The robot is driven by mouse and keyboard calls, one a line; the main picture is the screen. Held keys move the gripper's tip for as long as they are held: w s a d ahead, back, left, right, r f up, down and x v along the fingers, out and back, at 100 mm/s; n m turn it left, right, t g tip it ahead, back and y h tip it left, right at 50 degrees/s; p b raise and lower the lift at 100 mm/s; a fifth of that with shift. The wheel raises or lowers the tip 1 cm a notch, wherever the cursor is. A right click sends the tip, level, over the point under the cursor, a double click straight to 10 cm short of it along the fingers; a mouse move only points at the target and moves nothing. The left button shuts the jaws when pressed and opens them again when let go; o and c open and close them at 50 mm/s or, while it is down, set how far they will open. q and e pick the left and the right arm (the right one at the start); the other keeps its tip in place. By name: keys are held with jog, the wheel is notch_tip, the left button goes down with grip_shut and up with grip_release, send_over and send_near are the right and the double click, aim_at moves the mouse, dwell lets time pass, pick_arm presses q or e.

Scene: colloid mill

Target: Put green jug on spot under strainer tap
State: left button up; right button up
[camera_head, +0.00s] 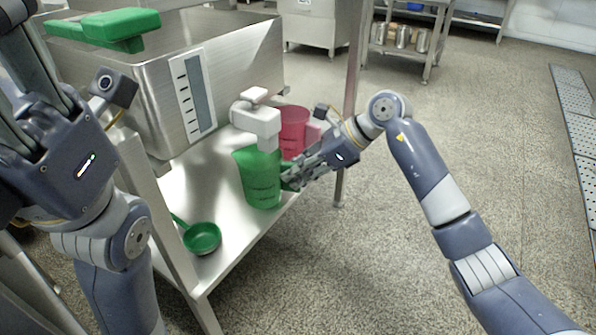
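The green jug (257,180) stands upright on the lower metal shelf, directly below the white strainer tap (257,122). The tap's spout overlaps the jug's rim in the picture. My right gripper (291,179) is at the jug's right side, with its fingers closed around the handle, which they mostly hide. Whether the jug's base rests fully on the shelf is hard to tell. My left gripper (25,75) is raised at the left edge, away from the jug. Its fingertips run out of the picture, so its opening is unclear.
A red jug (293,130) stands just behind the green jug. A green strainer or ladle (202,237) lies on the shelf at the front left. The steel tank (160,75) with a green lid piece (118,25) stands above. The floor to the right is clear.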

jog(key=shift+o, duration=1.1)
